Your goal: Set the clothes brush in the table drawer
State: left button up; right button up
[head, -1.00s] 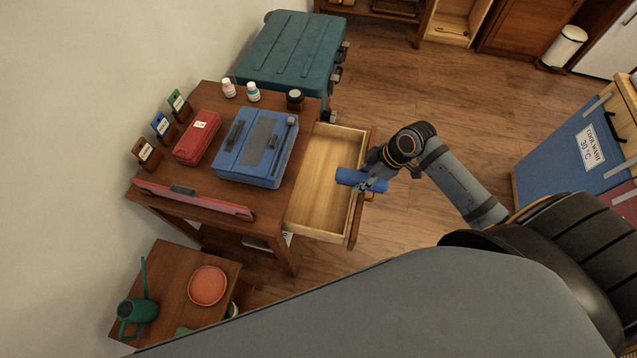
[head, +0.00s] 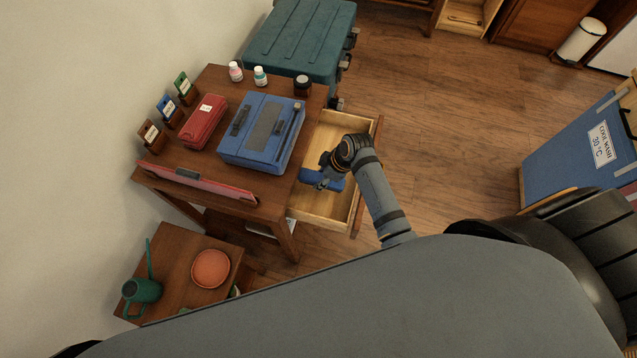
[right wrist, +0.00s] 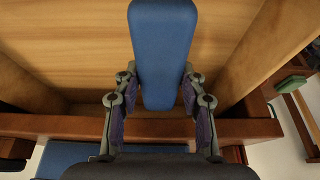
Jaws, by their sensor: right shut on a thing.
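The clothes brush (head: 334,182) is blue, and my right gripper (head: 322,177) is shut on it over the open table drawer (head: 324,209). In the right wrist view the brush (right wrist: 162,50) sits between the two fingers of the gripper (right wrist: 160,100), with the pale wooden drawer floor (right wrist: 60,40) beyond it. I cannot tell the exact height of the brush above the floor. The drawer is pulled out from the right side of the wooden table (head: 216,178), and no other object shows inside it. My left gripper is not in view.
On the table top are a blue case (head: 283,157), a red case (head: 203,122), small bottles and a dark jar (head: 302,86). A teal trunk (head: 300,40) stands behind. A low side table (head: 185,262) holds an orange dish (head: 211,268) and a green watering can (head: 141,291).

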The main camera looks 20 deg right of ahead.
jog(key=shift+w+a+f, duration=0.15)
jog(key=shift+a+f, duration=0.15)
jog(key=shift+f, duration=0.15)
jog(key=f, duration=0.3)
jog(key=shift+a+f, duration=0.2)
jog(key=shift+f, duration=0.05)
jog(key=o, duration=1.3)
jog(key=p+v, duration=0.1)
jog(key=v, duration=1.1)
jog(key=shift+d, duration=0.1)
